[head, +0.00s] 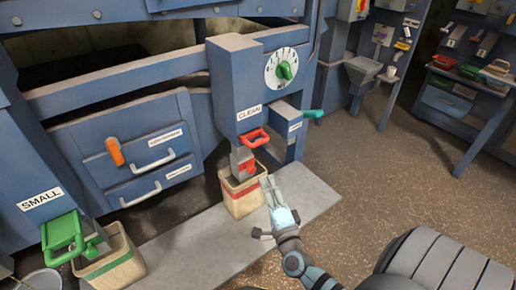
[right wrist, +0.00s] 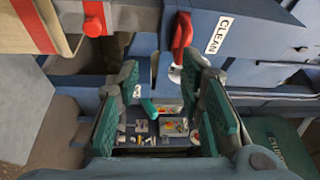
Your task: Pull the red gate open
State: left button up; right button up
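The red gate (head: 254,138) is a red loop handle under the CLEAN label, at the front of the blue outlet housing. It also shows in the right wrist view (right wrist: 182,45), ahead of the fingers and near the right finger's tip. My right gripper (head: 269,183) is below and a little right of the gate in the head view, apart from it. The right wrist view shows its two fingers (right wrist: 162,66) spread with nothing between them. A red fitting (head: 249,168) sits on the grey spout below the gate. My left gripper is not in view.
A bucket with a red stripe (head: 243,195) stands under the spout, close left of my right gripper. A green handle (head: 66,236) and green-striped bucket (head: 110,265) are at lower left. A teal lever (head: 312,113) sticks out right of the gate. Floor at right is open.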

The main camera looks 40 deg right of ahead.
aim_at(259, 141)
jog(key=w+d+r+m, duration=0.1)
jog(key=w+d, duration=0.1)
jog(key=w, duration=0.2)
jog(key=w+d+r+b, duration=0.1)
jog(key=w+d+r, duration=0.1)
jog(key=w, duration=0.2)
jog(key=w+d+r+m+h, duration=0.1)
jog(key=w+d+r, duration=0.1)
jog(key=w, duration=0.2)
jog(key=shift+w+d+r+m, duration=0.1)
jog(key=shift+d+m, duration=0.05)
jog(key=shift+m, duration=0.15)
jog(key=shift+w+d+r, duration=0.2)
jog(key=shift+w, duration=0.25)
jog(key=shift+c, duration=0.6)
grip_shut()
jog(key=shift+a, duration=0.1)
